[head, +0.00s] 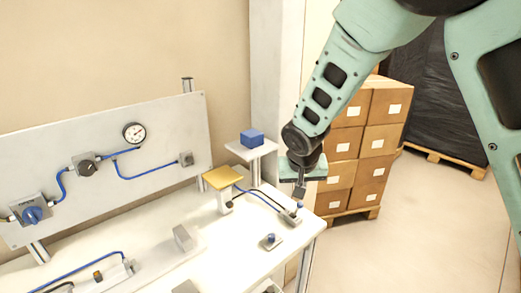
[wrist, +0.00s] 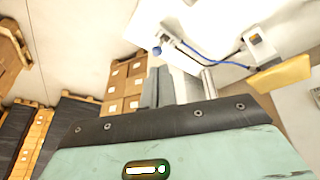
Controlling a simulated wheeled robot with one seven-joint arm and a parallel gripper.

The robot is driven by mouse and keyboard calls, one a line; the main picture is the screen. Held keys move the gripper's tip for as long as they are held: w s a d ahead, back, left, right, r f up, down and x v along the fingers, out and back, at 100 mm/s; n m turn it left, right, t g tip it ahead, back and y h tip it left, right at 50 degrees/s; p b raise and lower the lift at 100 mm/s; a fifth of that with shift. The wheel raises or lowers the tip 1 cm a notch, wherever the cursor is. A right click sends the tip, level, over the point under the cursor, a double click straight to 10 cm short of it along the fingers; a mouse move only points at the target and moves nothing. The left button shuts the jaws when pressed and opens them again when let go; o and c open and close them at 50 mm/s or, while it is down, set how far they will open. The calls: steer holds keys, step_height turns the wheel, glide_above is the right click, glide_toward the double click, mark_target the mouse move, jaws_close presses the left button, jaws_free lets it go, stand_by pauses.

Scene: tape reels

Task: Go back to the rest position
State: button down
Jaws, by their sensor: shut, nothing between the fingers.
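My arm reaches down from the upper right of the head view. My gripper (head: 299,192) points down near the right end of the white workbench (head: 230,257), close to a small box with a black cable. It is shut and holds nothing. In the wrist view my gripper's green housing fills the bottom, and its grey fingers (wrist: 176,88) show beyond the black edge. Whether the fingertips touch anything is hard to tell.
A blue block (head: 252,138) sits on a small white stand beside a yellow plate (head: 222,177). A panel (head: 110,170) with a gauge and knobs stands behind the bench. Stacked cartons (head: 367,150) stand behind my gripper. Floor (head: 430,225) at right is clear.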

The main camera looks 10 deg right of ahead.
steer(key=s+a+r+n+g+b, duration=0.1)
steer(key=s+a+n, duration=0.1)
steer(key=s, duration=0.8)
steer(key=s+a+n+g+y+b, duration=0.1)
steer(key=s+n, duration=0.3)
steer(key=s, duration=0.7)
steer(key=s+a+r+n+g+y+b, duration=0.1)
steer(key=s+a+n+g+b, duration=0.1)
steer(key=s, duration=0.8)
steer(key=shift+s+a+r+n, duration=0.15)
steer(key=shift+a+r+n, duration=0.15)
steer(key=shift+a+n, duration=0.7)
